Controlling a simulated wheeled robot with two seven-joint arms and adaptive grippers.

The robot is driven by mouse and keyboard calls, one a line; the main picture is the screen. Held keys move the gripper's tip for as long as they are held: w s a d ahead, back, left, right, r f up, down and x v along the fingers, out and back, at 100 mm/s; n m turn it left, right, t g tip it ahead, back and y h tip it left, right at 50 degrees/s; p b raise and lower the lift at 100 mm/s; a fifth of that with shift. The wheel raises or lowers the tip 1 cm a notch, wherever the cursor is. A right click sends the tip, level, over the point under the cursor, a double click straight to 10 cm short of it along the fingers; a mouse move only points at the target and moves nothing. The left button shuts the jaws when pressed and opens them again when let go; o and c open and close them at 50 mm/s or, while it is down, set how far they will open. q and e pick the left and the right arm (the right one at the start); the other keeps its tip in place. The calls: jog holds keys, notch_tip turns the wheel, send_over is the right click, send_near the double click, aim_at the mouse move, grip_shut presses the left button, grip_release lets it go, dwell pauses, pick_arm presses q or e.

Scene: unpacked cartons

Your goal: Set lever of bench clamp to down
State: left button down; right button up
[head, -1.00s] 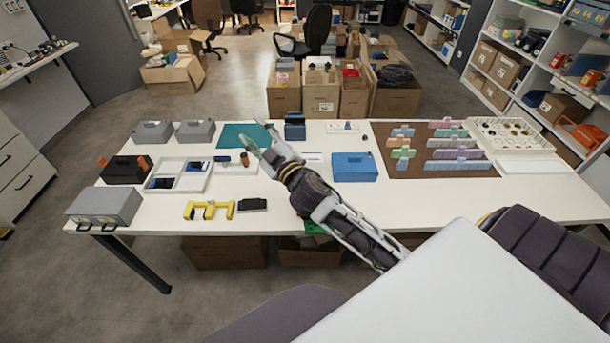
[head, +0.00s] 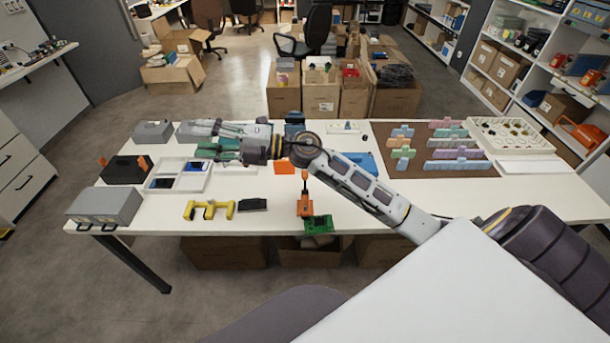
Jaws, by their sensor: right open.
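The orange bench clamp (head: 304,207) stands at the front edge of the white table, near the middle. Its slim lever (head: 305,181) with an orange and dark stem points upward. A green circuit board (head: 319,224) sits beside the clamp's base at the table edge; I cannot tell whether the clamp grips it. My right gripper (head: 192,140) is open and seems empty, pointing left over the back left of the table, away from the clamp. My right forearm passes behind and above the clamp. My left gripper is out of view.
An orange plate (head: 284,168) lies behind the clamp. A yellow bracket (head: 209,209) and a dark block (head: 252,204) lie to its left. A white tray (head: 157,189) and a grey case (head: 105,206) are farther left. The front table right of the clamp is clear.

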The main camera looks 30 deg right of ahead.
notch_tip(320, 180, down, 6)
jog(key=d+n+g+h, duration=0.1)
jog(key=n+g+h, duration=0.2)
jog(key=n+g, duration=0.15)
jog(key=m+g+h, duration=0.1)
jog(key=g+h, duration=0.4)
jog(key=h, duration=0.7)
send_over(305, 173)
jog(key=d, duration=0.2)
jog(key=d+x, duration=0.1)
jog(key=x, duration=0.4)
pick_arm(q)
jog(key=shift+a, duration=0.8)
pick_arm(e)
jog(key=shift+s+d+f+h, duration=0.15)
jog(key=shift+s+f+h, duration=0.05)
jog(key=shift+f+h, duration=0.1)
jog(key=shift+f, duration=0.1)
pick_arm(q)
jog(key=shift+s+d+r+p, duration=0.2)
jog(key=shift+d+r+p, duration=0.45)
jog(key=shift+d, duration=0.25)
pick_arm(e)
jog(key=f, duration=0.4)
jog(key=a+f, duration=0.1)
jog(key=f, duration=0.4)
jog(key=a+f, duration=0.1)
jog(key=f, duration=0.3)
jog(key=shift+w+f, duration=0.2)
jog(key=shift+w, duration=0.05)
